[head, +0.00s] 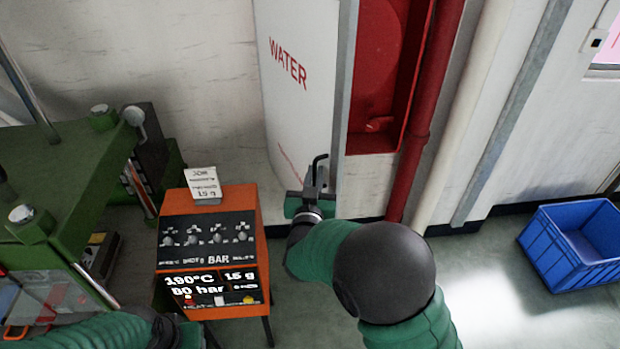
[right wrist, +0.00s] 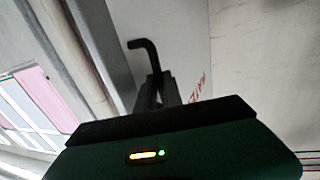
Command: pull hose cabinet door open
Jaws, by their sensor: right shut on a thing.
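The white hose cabinet door (head: 295,75), marked WATER in red, stands swung open, with the red cabinet interior (head: 380,75) showing to its right. A black bent door handle (head: 320,160) sticks out at the door's lower edge. My right gripper (head: 312,187) is shut on this handle. In the right wrist view, the handle's hooked end (right wrist: 143,44) rises above the closed fingers (right wrist: 157,92), in front of the door panel (right wrist: 180,40). My left arm comes in at the bottom left; its gripper (head: 190,336) is mostly cut off and its fingers cannot be made out.
An orange control box (head: 240,200) with a display stands left of my right gripper. A green machine (head: 65,165) fills the left side. A red pipe (head: 425,110) runs beside the cabinet. A blue crate (head: 565,270) sits on the floor at right.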

